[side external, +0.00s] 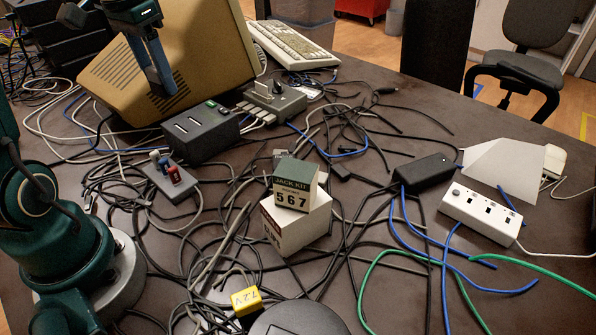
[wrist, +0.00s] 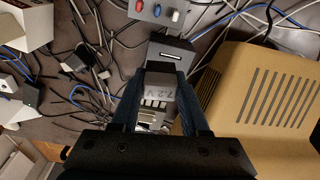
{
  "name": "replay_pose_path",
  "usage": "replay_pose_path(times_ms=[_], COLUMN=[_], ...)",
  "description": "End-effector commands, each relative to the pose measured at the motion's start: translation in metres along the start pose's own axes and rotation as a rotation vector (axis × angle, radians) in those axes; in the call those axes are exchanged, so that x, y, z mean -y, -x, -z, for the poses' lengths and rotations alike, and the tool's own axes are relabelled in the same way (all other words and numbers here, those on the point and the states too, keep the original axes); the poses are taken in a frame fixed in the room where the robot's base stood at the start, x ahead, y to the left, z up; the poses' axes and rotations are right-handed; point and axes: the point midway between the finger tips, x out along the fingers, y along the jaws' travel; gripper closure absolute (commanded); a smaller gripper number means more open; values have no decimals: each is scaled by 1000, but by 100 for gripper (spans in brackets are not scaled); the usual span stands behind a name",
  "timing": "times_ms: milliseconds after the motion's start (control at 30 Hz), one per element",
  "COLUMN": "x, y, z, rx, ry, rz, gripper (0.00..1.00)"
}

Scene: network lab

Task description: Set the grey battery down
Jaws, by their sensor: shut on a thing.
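In the wrist view the grey battery (wrist: 160,92), marked 7.2 V, sits between the two fingers of my gripper (wrist: 159,80). The fingers are shut on its sides. In the side view my gripper (side external: 163,88) points down in front of the beige monitor casing, and the battery cannot be made out there. The wrist view shows a dark grey box (wrist: 172,52) with a slot just beyond the battery. How high the battery is above things below cannot be told.
The beige casing (side external: 215,50) stands close by my gripper. The dark slotted box (side external: 205,132), a switch block (side external: 172,178), stacked cartons (side external: 298,222), a yellow battery (side external: 246,300) and a white power strip (side external: 480,214) stand among tangled cables. Bare table shows at the right rear.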

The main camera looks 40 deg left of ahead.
Motion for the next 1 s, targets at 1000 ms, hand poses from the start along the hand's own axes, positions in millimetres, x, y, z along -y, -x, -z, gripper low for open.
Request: replay_pose_path(times_ms=[1000], x=[-338], y=[4], z=[-18], rx=[1], ry=[-1344], rz=[-164], gripper=[100])
